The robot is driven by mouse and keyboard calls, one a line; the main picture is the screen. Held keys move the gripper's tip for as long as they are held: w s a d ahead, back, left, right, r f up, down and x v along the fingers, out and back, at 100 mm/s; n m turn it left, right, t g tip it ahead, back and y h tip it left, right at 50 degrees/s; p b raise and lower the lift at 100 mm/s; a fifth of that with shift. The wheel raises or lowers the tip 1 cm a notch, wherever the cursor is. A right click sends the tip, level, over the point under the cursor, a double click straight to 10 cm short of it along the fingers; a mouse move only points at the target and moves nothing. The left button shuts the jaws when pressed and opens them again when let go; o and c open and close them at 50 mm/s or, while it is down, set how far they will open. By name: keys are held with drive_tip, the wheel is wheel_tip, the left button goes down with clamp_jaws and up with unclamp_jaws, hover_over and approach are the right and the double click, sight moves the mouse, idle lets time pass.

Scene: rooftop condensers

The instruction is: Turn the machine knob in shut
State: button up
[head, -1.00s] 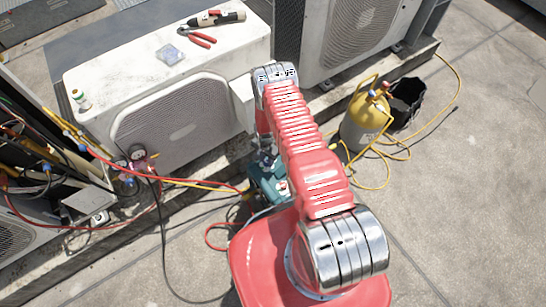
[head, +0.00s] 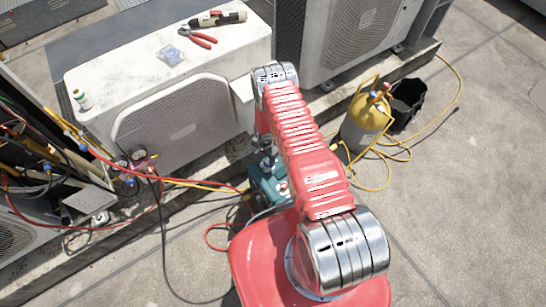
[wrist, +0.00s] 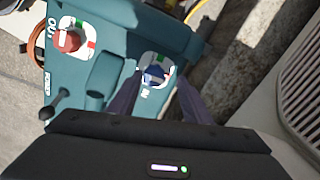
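The teal machine (head: 268,182) stands on the roof floor, partly hidden behind my arm in the head view. In the wrist view its teal body (wrist: 110,55) fills the upper left. The blue knob (wrist: 155,75) sits on a white plate with coloured marks, next to the label "IN". A red knob (wrist: 66,42) by the label "OUT" sits to its left. My gripper (wrist: 157,84) is open, with one dark finger on each side of the blue knob's near side. I cannot tell whether a finger touches the knob. In the head view the fingers are hidden.
A white condenser (head: 180,115) stands behind the machine, with pliers (head: 198,38) on top. Gauges (head: 132,168) and hoses lie to the left. A yellow cylinder (head: 362,122) and black bucket (head: 406,103) stand to the right. The floor at far right is clear.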

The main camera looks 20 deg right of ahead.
sight(266, 162)
drive_tip(key=shift+s, duration=0.15)
drive_tip(key=shift+s+r, duration=0.1)
drive_tip(key=shift+r, duration=0.05)
wheel_tip(266, 162, up, 13)
drive_tip(key=shift+r, duration=0.15)
idle(0.7)
idle(0.6)
